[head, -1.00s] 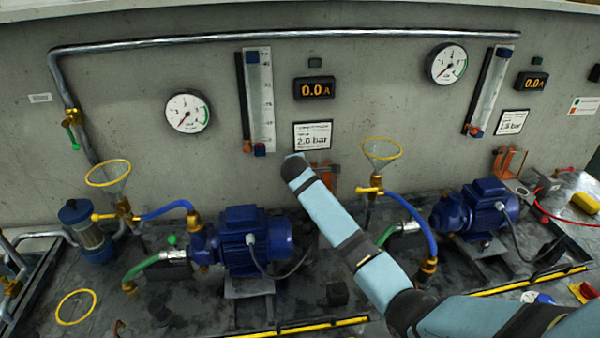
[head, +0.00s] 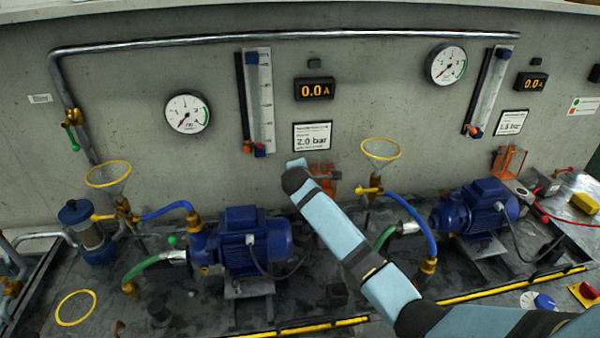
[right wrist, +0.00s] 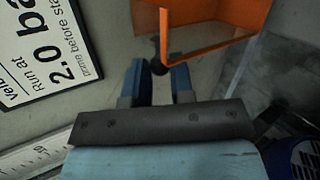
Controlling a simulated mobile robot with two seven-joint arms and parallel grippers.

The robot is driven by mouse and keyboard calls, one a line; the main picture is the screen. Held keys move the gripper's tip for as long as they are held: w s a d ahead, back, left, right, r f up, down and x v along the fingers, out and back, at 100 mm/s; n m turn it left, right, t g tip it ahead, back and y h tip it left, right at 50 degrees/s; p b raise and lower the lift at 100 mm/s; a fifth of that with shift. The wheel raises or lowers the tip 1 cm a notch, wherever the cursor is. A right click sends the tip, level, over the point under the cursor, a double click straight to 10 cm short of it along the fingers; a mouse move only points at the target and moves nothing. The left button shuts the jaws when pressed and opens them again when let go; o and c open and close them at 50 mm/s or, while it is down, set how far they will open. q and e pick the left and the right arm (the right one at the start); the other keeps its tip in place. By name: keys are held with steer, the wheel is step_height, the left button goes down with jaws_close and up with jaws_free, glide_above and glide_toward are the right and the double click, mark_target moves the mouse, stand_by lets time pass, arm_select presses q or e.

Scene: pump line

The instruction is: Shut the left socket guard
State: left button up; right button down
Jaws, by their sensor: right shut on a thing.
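The left socket guard (head: 325,180) is an orange, see-through cover low on the wall under the 2.0 bar card, partly hidden by my right arm in the head view. In the right wrist view its orange frame (right wrist: 208,42) stands just beyond my fingers, with one edge toward me. My left gripper is out of view.
The 2.0 bar card (head: 312,136) is on the wall above. A blue pump (head: 245,240) stands below left, and a yellow-rimmed funnel (head: 381,150) stands close on the right. The right socket guard (head: 509,160) is farther right.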

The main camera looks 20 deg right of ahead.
arm_select(q)
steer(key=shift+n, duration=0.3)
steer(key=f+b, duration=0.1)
steer(key=b, duration=0.1)
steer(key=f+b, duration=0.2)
steer(key=b, duration=0.1)
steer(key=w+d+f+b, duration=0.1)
steer(key=b, duration=0.2)
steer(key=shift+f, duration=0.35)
arm_select(e)
steer(key=s+t, duration=0.1)
steer(key=s+a+t+h, duration=0.1)
steer(key=s+t, duration=0.1)
steer(key=s+m+t+h, duration=0.1)
steer(key=s+t, duration=0.1)
steer(key=shift+a+f, duration=0.15)
steer(key=shift+f, duration=0.1)
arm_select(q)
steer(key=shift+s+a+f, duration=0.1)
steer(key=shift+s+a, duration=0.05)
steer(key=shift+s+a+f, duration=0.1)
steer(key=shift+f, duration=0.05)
arm_select(e)
steer(key=c, duration=1.3)
jaws_free()
steer(key=shift+o, duration=0.2)
